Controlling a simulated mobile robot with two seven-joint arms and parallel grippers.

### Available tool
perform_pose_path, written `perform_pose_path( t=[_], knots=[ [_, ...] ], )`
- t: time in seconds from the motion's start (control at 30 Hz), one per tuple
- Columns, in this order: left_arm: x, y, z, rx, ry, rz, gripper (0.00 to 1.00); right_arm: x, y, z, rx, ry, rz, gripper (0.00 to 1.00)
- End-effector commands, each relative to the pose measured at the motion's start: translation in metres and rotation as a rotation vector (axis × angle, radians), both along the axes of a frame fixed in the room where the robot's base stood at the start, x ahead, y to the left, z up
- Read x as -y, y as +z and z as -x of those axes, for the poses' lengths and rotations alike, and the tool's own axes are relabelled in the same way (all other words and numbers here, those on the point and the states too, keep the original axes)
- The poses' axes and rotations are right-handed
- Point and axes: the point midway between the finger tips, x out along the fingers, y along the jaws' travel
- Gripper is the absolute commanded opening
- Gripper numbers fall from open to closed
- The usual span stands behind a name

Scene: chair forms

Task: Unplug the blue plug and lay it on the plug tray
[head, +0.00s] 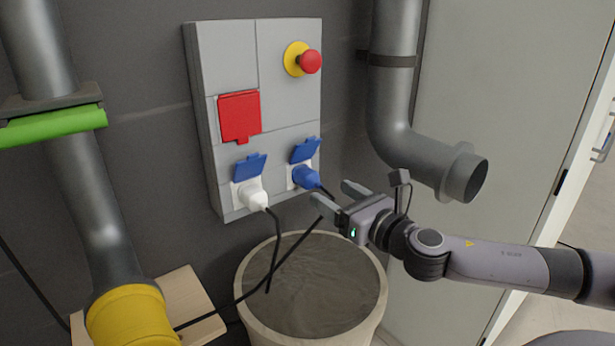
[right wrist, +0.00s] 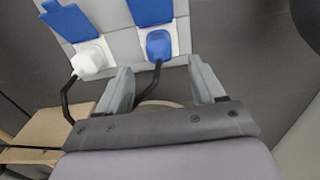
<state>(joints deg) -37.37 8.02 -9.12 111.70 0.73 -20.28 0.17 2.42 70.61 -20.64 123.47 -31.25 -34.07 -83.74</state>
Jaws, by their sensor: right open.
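The blue plug (head: 305,177) sits in the right socket of the grey wall panel (head: 225,60), under a raised blue cover; it also shows in the right wrist view (right wrist: 159,45). Its black cable hangs down. My right gripper (head: 333,193) is open and empty, just right of and in front of the blue plug. In the right wrist view its two fingers (right wrist: 162,85) are apart, with the plug beyond and between them. A pale wooden board (head: 190,290), possibly the plug tray, lies at the lower left, partly hidden by a yellow-ended pipe. My left gripper is not in view.
A white plug (head: 253,197) sits in the left socket, with a black cable. A round pot (head: 310,290) stands below the panel. A grey pipe (head: 430,160) bends out above my right arm. A yellow-ended pipe (head: 130,315) stands at left. A red emergency button (head: 311,61) is on the panel.

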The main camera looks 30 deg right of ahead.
Motion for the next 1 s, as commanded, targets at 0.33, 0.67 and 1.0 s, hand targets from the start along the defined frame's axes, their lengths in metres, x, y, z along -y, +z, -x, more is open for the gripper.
perform_pose_path(
  t=[0.33,0.67,1.0],
  knots=[
    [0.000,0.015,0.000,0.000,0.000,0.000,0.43,-0.004,0.004,-0.040,0.004,0.000,-0.004,0.68],
    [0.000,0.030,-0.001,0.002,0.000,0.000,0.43,-0.007,0.002,-0.076,0.001,0.003,-0.002,0.68],
    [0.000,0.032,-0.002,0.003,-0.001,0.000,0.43,-0.008,0.000,-0.083,-0.001,0.003,0.000,0.68]
  ],
)
